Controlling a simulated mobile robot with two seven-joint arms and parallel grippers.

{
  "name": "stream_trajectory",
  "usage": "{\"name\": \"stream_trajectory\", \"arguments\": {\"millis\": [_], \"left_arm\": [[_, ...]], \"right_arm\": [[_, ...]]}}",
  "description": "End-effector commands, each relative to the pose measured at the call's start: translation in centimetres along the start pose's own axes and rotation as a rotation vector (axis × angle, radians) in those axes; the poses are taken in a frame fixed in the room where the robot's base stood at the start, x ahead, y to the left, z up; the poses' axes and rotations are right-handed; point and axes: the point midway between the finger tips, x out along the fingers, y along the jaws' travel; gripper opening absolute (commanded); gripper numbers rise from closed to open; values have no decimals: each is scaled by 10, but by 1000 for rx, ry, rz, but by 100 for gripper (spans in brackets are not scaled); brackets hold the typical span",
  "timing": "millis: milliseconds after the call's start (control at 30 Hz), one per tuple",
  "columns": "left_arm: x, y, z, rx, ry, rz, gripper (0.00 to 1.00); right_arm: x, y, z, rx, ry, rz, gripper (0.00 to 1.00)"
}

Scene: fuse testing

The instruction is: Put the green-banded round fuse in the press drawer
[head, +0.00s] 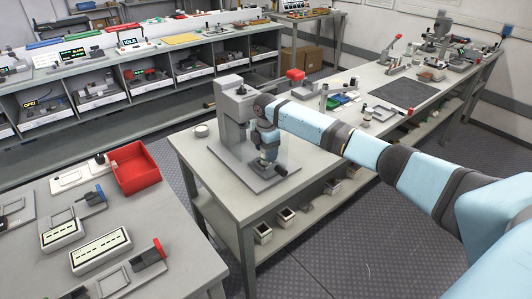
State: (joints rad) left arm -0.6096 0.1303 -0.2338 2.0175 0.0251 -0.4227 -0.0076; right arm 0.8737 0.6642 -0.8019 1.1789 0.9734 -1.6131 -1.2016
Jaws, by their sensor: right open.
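My right arm reaches in from the right to a grey press (229,112) on the near end of the long table. My right gripper (272,171) points down, low over the press's flat base, and is open. It is small and dark here, and whether anything lies between its fingers is too small to tell. The press drawer cannot be made out clearly. I cannot pick out the green-banded round fuse; it may be hidden or too small. My left gripper is not in view.
A red bin (137,168) and several fuse devices stand on the left table (150,235). A small white round piece (201,130) lies left of the press. A dark mat (405,93) and small tools lie farther along the long table. Floor shows between the tables.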

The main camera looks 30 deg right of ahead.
Motion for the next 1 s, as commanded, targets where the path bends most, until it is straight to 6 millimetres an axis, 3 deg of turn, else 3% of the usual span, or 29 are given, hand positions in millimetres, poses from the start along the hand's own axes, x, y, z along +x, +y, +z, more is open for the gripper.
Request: {"name": "stream_trajectory", "arguments": {"millis": [300,500,700,1000], "left_arm": [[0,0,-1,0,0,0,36],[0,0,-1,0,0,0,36],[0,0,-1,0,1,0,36],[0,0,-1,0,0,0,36]], "right_arm": [[-68,1,0,0,2,5,64],[-100,1,0,0,1,3,64],[-113,1,0,1,1,2,64],[-113,0,0,1,1,1,64]]}}
